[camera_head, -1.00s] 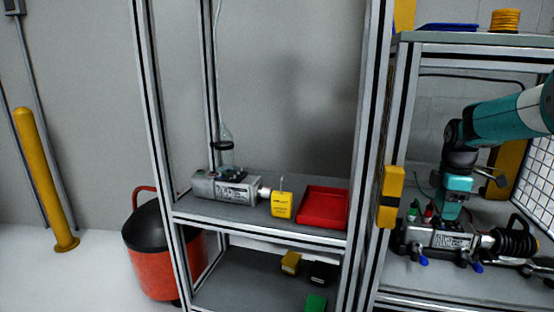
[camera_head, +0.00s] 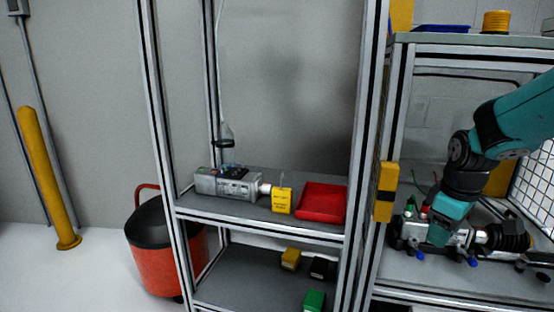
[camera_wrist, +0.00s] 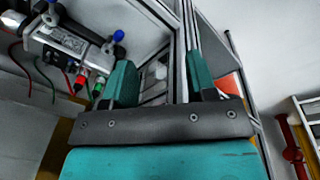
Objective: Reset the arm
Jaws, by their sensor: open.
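My gripper (camera_wrist: 161,82) shows in the wrist view with its two teal fingers spread apart and nothing between them. In the head view my gripper (camera_head: 437,235) hangs at the right bench, in front of part of a silver servo unit (camera_head: 463,238); whether it touches the unit cannot be told. The servo unit shows at the upper left of the wrist view (camera_wrist: 70,38), off to the side of the fingers, with red and green connectors (camera_wrist: 88,86) and blue-handled clamps. The black coupling (camera_head: 502,238) is at the unit's right end.
The left rack's shelf holds a second servo unit (camera_head: 226,184), a yellow tagged block (camera_head: 282,201) and an empty red tray (camera_head: 321,216). A rack post with a yellow box (camera_head: 386,190) stands left of my gripper. A mesh panel (camera_head: 537,180) is at the right.

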